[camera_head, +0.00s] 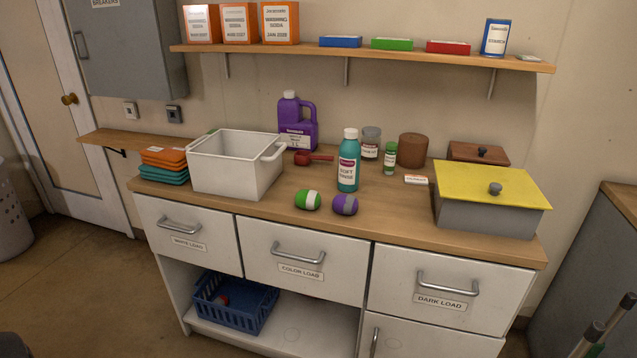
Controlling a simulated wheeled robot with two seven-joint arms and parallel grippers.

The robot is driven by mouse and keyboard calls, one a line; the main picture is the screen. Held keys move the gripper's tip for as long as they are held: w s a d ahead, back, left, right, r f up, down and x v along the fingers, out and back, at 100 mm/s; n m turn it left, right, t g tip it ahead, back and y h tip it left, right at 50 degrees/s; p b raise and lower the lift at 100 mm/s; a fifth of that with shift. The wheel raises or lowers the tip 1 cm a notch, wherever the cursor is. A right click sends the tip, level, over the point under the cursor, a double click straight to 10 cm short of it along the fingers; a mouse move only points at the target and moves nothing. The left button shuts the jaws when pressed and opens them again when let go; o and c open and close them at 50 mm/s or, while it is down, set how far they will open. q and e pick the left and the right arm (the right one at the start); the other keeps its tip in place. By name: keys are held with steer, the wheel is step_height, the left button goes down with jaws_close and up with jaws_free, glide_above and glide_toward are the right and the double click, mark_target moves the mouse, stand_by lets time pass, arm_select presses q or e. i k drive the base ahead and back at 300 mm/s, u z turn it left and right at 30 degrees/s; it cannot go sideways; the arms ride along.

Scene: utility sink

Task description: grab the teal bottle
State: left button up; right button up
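The teal bottle (348,172) stands upright on the wooden counter, near its front edge and right of the white tub. It has a white cap and a pale label that appears to read "SOFT RINSE". Its front is unobstructed. Neither my left nor my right gripper shows in the head view.
Around the bottle on the wooden counter (270,205) are a white tub (235,172), purple jug (297,122), green ball (307,200), purple ball (345,205), grey-lidded jar (371,142), small green bottle (389,158) and yellow-lidded box (490,195). A wall shelf (360,56) hangs above.

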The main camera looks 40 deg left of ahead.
mark_target(349, 150)
steer(key=k, duration=0.15)
steer(key=u, duration=1.35)
